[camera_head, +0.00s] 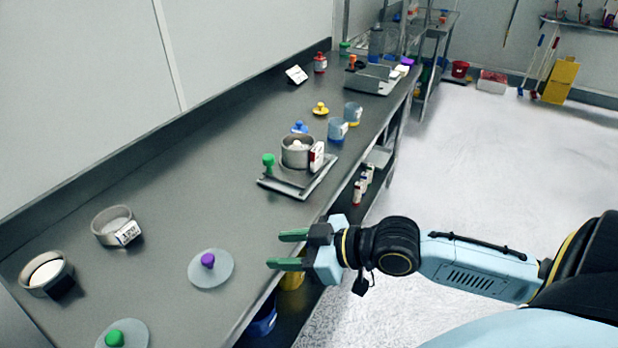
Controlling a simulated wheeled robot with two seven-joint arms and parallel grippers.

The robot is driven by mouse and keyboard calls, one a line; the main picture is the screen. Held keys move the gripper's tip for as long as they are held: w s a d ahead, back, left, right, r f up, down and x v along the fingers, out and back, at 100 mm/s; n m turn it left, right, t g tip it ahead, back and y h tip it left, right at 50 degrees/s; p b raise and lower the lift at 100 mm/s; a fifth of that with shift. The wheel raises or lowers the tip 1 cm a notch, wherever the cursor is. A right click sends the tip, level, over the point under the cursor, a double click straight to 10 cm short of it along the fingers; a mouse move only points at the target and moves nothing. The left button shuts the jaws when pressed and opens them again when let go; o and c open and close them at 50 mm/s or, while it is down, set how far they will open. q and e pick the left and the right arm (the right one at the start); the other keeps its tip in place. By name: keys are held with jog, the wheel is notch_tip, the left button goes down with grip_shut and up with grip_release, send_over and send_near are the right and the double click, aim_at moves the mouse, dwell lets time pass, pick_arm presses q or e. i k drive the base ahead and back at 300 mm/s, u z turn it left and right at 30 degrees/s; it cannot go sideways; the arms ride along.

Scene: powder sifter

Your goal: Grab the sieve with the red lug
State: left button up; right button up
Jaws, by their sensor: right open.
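A round metal sieve (298,148) with white contents stands on a grey scale-like plate (292,187) at mid-counter. A white and red tag or lug (317,156) is on its right side. Two more metal sieves stand at the left: one (110,222) with a white tag, and one (45,272) with a pale inside and a dark part at its side. I cannot make out a red lug on these two. My right gripper (278,250) is open and empty by the counter's front edge, nearer than the plate, with its green fingers pointing left. My left gripper is not in view.
A clear disc lid with a purple knob (208,262) lies left of my right gripper; another with a green knob (116,339) lies nearer. A green knob (268,161) stands on the plate. Blue-banded jars (338,130) and a yellow knob (320,109) are beyond.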

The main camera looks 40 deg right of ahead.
aim_at(297, 147)
jog(key=z, duration=1.1)
